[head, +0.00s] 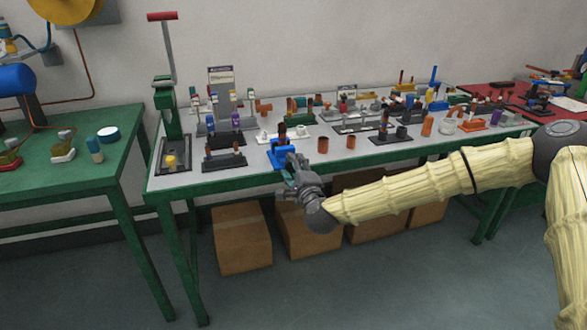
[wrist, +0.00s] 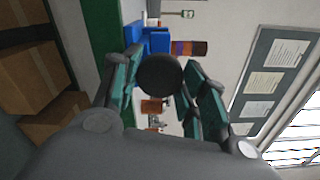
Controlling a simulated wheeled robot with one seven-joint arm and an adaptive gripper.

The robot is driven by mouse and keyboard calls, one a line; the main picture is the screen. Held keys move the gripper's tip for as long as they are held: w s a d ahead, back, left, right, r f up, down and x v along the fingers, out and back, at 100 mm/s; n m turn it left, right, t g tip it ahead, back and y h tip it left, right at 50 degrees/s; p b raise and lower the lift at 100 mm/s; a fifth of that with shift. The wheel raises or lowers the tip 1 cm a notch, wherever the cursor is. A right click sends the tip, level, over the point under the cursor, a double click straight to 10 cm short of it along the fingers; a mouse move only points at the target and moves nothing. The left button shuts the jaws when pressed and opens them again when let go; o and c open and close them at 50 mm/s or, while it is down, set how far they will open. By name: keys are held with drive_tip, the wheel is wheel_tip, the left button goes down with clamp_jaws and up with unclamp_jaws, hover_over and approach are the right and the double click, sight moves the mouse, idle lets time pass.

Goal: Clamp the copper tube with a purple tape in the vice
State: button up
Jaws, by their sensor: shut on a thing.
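The blue vice (head: 282,155) stands at the front edge of the grey-topped table, and part of it shows in the wrist view (wrist: 155,42). A copper tube with a purple band (wrist: 188,48) sticks out of the vice's blue jaws; it stands upright in the head view (head: 282,136). Whether the jaws press on it I cannot tell. My gripper (head: 292,166) is at the front of the vice. In the wrist view its teal fingers (wrist: 160,62) are closed around a round black knob (wrist: 159,76) in front of the vice. The knob hides part of the vice.
A copper cup (head: 323,145) stands right of the vice. A dark rack with tubes (head: 224,161) is to its left, and a green lever press (head: 170,115) stands at the table's left end. Cardboard boxes (head: 242,240) sit below the table. Several other racks crowd the tabletop behind.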

drive_tip(key=shift+m+b, duration=0.95)
drive_tip(key=shift+m, duration=0.25)
drive_tip(key=o, duration=1.1)
drive_tip(key=shift+c, duration=0.2)
drive_tip(key=n+p, duration=0.2)
drive_tip(key=n, duration=0.3)
drive_tip(key=shift+n, duration=0.3)
